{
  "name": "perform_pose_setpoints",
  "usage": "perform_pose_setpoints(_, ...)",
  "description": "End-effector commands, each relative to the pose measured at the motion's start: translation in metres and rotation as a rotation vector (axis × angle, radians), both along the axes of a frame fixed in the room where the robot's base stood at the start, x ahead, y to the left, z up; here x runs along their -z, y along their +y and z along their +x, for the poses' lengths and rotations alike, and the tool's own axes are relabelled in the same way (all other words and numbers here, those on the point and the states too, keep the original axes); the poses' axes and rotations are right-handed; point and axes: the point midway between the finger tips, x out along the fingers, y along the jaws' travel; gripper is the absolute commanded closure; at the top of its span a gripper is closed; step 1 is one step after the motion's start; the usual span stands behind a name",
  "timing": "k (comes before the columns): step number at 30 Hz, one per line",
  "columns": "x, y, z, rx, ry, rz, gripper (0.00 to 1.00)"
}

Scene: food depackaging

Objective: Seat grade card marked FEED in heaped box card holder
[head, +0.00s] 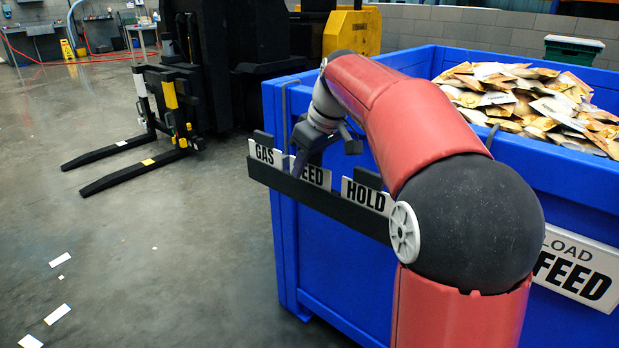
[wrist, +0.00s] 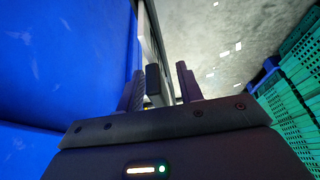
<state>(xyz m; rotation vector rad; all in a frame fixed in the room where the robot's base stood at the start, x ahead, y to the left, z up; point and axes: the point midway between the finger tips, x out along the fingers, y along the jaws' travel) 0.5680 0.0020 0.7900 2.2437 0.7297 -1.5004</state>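The white FEED card (head: 318,178) stands between the GAS card (head: 265,154) and the HOLD card (head: 367,196) in a black rack (head: 340,210) on the blue box's left side. Its first letter is partly hidden by my gripper (head: 302,161). In the wrist view my gripper (wrist: 162,88) is open, its fingers apart around a dark upright tab (wrist: 153,84) with a gap at the right finger. The heaped blue box (head: 350,279) is full of packets (head: 530,98). I cannot make out an empty card holder; my arm hides part of the box.
A LOAD FEED sign (head: 575,270) is on the box at right. A forklift (head: 215,70) stands at the back left, forks low. Green crates (wrist: 292,95) show in the wrist view. White scraps (head: 57,314) lie on otherwise open floor at left.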

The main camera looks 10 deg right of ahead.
Motion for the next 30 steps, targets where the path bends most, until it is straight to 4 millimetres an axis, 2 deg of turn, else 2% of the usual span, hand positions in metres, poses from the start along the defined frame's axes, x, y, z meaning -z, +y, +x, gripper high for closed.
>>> perform_pose_setpoints(8,0.0028,0.0008,0.0011,0.0,-0.001,0.0,0.65)
perform_pose_setpoints(16,0.0027,0.0007,0.001,0.0,-0.001,0.0,1.0)
perform_pose_setpoints(30,-0.0038,0.0007,0.0011,0.0,-0.001,0.0,1.0)
